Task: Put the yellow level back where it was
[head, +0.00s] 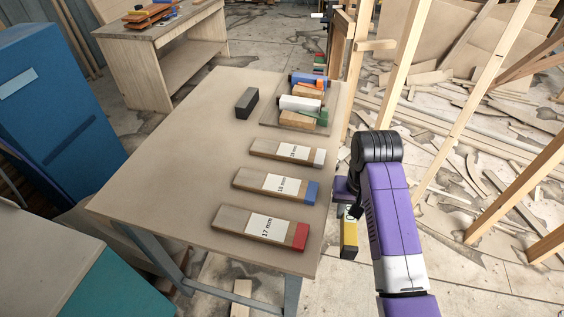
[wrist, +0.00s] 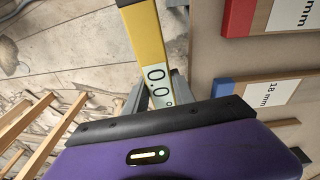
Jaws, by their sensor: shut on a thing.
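The yellow level (head: 349,240) is in my gripper (head: 347,206), beside the table's right edge in the head view. My arm hides part of the gripper and of the level. In the wrist view the level (wrist: 146,38) sticks out beyond my gripper, with a dark end cap and a pale display reading 0.0. My gripper is shut on it. The floor shows to its left in that view and the tabletop to its right.
The table (head: 160,190) carries three labelled boards, with red (head: 301,237), blue (head: 312,192) and pale ends. A dark block (head: 247,103) and a tray of several coloured items (head: 270,119) lie farther back. The table's left part is clear. Timber posts (head: 401,75) stand at right.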

